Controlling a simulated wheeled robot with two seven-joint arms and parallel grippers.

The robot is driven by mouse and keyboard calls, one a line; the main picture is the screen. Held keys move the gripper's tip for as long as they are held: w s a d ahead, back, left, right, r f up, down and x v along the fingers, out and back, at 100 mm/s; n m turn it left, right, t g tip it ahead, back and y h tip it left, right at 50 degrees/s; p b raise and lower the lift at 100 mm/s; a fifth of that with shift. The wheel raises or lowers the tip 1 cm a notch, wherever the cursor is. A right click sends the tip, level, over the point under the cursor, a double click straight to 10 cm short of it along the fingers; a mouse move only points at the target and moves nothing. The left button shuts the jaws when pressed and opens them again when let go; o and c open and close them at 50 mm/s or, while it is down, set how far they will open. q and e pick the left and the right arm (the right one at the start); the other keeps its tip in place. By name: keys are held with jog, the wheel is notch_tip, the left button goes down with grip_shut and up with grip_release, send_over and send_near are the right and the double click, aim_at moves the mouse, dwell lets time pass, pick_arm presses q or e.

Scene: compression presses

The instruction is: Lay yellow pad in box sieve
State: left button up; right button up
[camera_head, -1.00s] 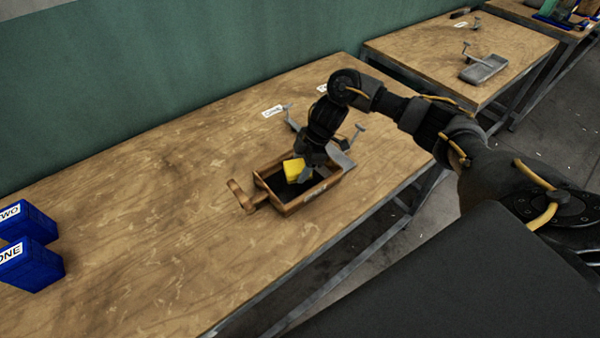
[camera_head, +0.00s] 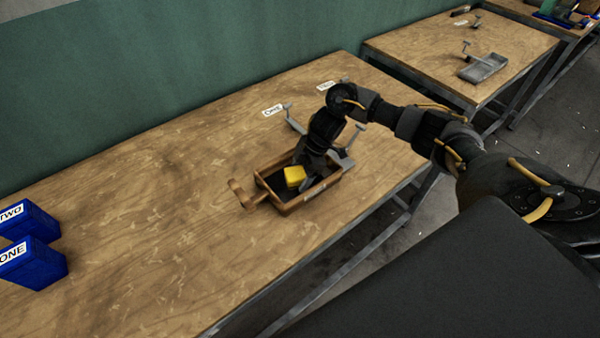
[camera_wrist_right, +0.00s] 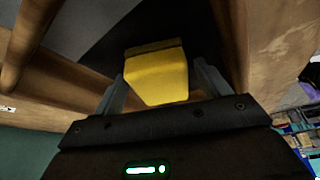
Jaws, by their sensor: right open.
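The yellow pad (camera_head: 294,176) is inside the wooden box sieve (camera_head: 291,208), over its dark bottom, towards the left half. I cannot tell whether it lies fully flat. My right gripper (camera_head: 303,183) reaches down into the box at the pad and hides part of the box inside. In the right wrist view the pad (camera_wrist_right: 157,78) shows between the two fingers of the open gripper (camera_wrist_right: 160,84), with small gaps at its sides. A wooden wall of the sieve (camera_wrist_right: 75,76) also shows there. My left gripper is not in view.
A grey metal press piece (camera_head: 343,161) stands just behind the box. Labels (camera_head: 272,111) lie on the table behind. Two blue boxes (camera_head: 35,262) marked ONE and TWO stand at the left. Bare table lies between them and the sieve.

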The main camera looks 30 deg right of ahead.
jog(key=shift+r, duration=0.2)
jog(key=shift+d+r, duration=0.15)
jog(key=shift+r, duration=0.2)
jog(key=v, duration=1.1)
jog(key=shift+r, duration=0.15)
